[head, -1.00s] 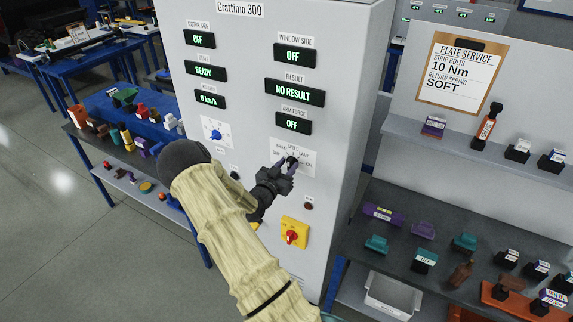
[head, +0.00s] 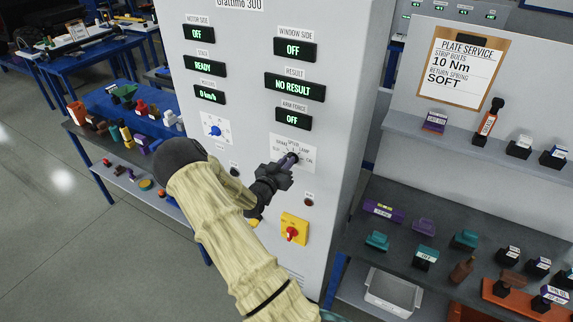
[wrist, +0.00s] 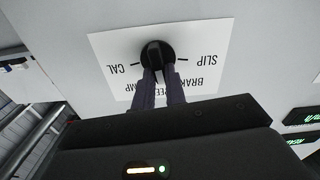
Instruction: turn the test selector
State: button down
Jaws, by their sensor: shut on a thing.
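The test selector is a black round knob (wrist: 158,54) on a white label plate (wrist: 207,76) on the grey cabinet front. The wrist view shows the plate upside down, with SLIP, BRAKE and CAL legible and other words partly covered. My gripper (head: 291,159) reaches the plate from the front, below the result displays. In the wrist view its two dark fingers (wrist: 159,80) are closed on the selector knob from either side. The fingers hide the knob's lower part, and I cannot tell which mark it points to.
A blue knob (head: 215,130) on a white dial is left of the selector. A yellow-backed red switch (head: 293,229) is below it. The displays above read READY (head: 205,65) and NO RESULT (head: 294,87). A shelf unit (head: 402,214) with parts stands at the right.

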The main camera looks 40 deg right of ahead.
jog(key=shift+w+a+f+n+b, duration=0.15)
jog(key=shift+n+b, duration=0.45)
jog(key=shift+n, duration=1)
jog(key=shift+w+n+b, duration=0.15)
jog(key=shift+n+b, duration=0.45)
jog(key=shift+n, duration=1)
jog(key=c, duration=1.4)
grip_release()
jog(key=shift+c, duration=0.2)
